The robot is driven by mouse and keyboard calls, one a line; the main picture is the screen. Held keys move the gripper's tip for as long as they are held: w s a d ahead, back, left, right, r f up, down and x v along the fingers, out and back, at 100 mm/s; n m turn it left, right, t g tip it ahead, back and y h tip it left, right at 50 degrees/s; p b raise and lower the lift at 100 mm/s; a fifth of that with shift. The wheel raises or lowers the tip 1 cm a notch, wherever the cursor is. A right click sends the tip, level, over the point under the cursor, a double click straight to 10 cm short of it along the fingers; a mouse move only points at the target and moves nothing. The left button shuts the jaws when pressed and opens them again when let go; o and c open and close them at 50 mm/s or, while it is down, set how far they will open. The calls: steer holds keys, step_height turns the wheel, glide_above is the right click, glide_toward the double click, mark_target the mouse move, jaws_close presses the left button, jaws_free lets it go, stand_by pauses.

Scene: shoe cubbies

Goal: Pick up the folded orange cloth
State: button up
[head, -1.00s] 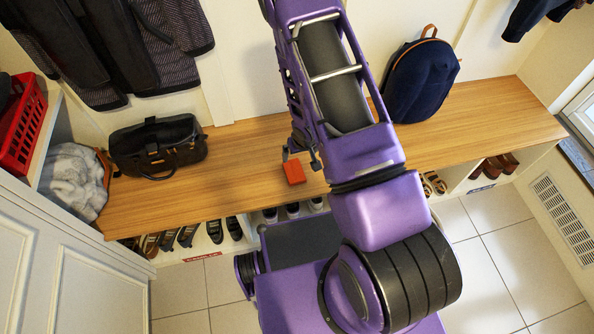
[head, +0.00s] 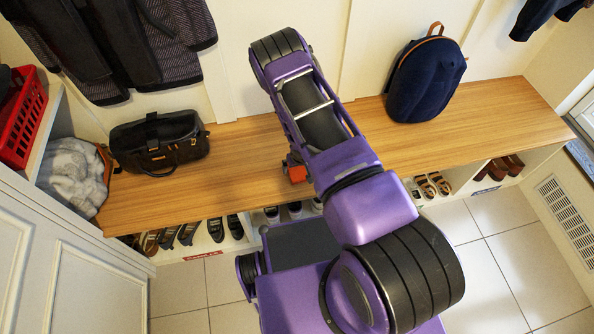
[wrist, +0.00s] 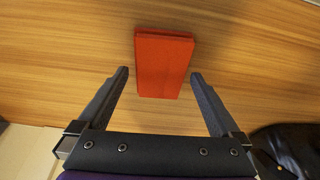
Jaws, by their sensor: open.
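The folded orange cloth (head: 298,174) lies flat on the wooden bench, near its front edge, partly hidden by my arm in the head view. In the wrist view the cloth (wrist: 164,65) is a red-orange rectangle with its near end between the tips of my gripper (wrist: 160,76). The gripper is open, one finger on each side, with a gap to the cloth on both sides. The fingers do not grip it. I cannot tell how high the fingertips are above the bench. In the head view the gripper is mostly hidden behind my arm.
The wooden bench (head: 240,163) is clear around the cloth. A black bag (head: 158,143) stands to the left and a navy backpack (head: 427,78) to the right. Several shoes (head: 187,234) sit in cubbies below. A red basket (head: 22,118) is at far left.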

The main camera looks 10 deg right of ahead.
mark_target(297, 170)
steer(key=shift+w+f, duration=0.15)
steer(key=shift+f, duration=0.25)
steer(key=shift+c, duration=0.3)
steer(key=c, duration=1.1)
step_height(297, 170, up, 10)
steer(key=p, duration=0.1)
